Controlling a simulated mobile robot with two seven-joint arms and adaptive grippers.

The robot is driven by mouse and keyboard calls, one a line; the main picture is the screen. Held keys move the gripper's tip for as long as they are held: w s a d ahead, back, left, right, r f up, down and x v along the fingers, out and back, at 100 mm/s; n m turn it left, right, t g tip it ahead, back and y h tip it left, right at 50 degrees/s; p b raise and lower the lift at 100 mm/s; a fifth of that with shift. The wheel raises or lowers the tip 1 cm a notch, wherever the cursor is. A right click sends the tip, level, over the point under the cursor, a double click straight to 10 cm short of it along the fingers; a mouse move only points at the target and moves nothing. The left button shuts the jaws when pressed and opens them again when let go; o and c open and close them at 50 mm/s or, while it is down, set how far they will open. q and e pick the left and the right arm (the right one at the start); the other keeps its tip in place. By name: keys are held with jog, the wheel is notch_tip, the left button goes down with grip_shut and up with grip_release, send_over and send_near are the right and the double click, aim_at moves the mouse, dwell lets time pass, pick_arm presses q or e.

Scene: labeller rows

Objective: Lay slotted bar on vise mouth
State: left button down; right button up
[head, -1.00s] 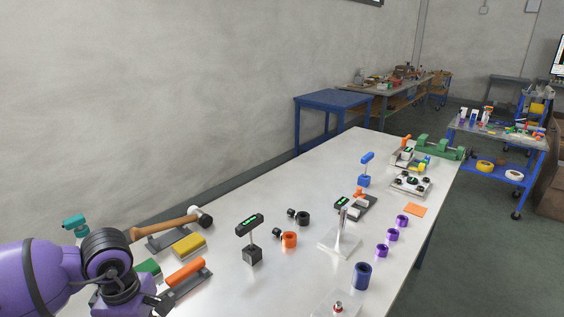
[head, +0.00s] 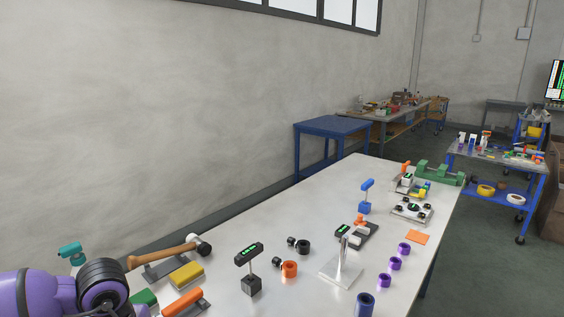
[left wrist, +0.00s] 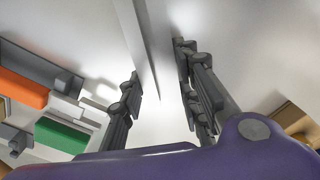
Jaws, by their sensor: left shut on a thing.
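The green vise (head: 440,173) stands at the far right end of the long table, with its mouth between two raised green ends. My left gripper (left wrist: 160,72) shows in the left wrist view, with its dark fingers on either side of a long, thin pale grey bar (left wrist: 139,30). I take this to be the slotted bar; its slots cannot be made out. The bar runs up out of the picture, so its far end is hidden. In the head view only my purple left arm shows at the lower left, far from the vise. My right gripper is not in view.
A fixture plate (head: 411,210) lies near the vise. The table's back left stretch is clear.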

pick_arm(q)
jog(key=shift+r+p, duration=1.4)
jog(key=shift+r, duration=2.65)
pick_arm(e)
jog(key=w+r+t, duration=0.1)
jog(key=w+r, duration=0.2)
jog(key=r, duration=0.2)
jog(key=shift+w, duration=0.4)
